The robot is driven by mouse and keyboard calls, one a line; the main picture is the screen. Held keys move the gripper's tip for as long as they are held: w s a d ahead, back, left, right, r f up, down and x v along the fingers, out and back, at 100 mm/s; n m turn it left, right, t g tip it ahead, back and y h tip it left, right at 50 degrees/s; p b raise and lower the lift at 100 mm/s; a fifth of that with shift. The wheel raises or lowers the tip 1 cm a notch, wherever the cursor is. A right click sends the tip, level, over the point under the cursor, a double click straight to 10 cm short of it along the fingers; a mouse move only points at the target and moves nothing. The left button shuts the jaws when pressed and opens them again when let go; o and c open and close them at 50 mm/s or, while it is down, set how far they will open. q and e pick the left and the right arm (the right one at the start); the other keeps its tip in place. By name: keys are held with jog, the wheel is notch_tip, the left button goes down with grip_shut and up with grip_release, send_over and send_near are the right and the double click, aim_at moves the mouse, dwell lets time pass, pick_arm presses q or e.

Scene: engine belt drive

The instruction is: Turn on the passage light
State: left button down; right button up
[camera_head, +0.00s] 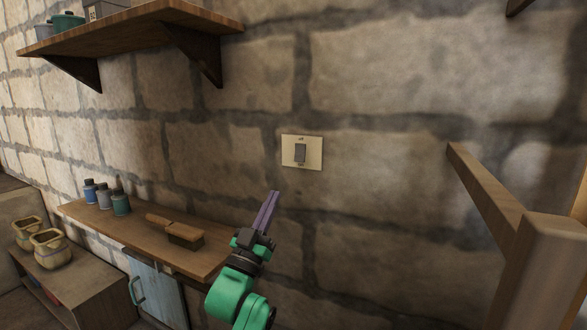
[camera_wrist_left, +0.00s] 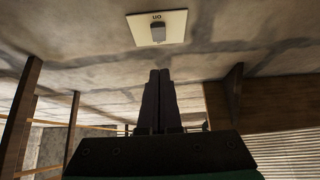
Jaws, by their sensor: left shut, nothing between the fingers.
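The light switch (camera_head: 301,152) is a cream plate with a grey rocker, mounted on the stone wall in the middle of the head view. It also shows near the top of the left wrist view (camera_wrist_left: 158,29), with small lettering by the rocker. My left gripper (camera_head: 272,196) is below and slightly left of the switch, its purple fingers shut, empty and pointing up. In the left wrist view its fingers (camera_wrist_left: 159,75) are together and apart from the plate. Whether the light is on cannot be told. My right gripper is not in view.
A wooden counter (camera_head: 136,225) with several bottles and a brush (camera_head: 178,231) lies left of my left arm. A wooden shelf (camera_head: 130,28) is fixed at upper left. A wooden frame (camera_head: 490,190) stands at right. The wall around the switch is clear.

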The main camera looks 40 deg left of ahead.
aim_at(299, 155)
pick_arm(q)
jog(key=p+x, duration=0.1)
jog(key=x, duration=0.3)
jog(key=w+f+p+x, duration=0.1)
jog(key=p+x, duration=0.1)
jog(key=x, duration=0.2)
jog(key=p+x, duration=0.1)
jog(key=x, duration=0.3)
jog(key=shift+w+a+f+p, duration=0.15)
jog(key=shift+a+f+p, duration=0.05)
jog(key=shift+f+p, duration=0.2)
jog(key=shift+w+a+f, duration=0.1)
jog(key=shift+w+f, duration=0.1)
jog(key=shift+w, duration=0.15)
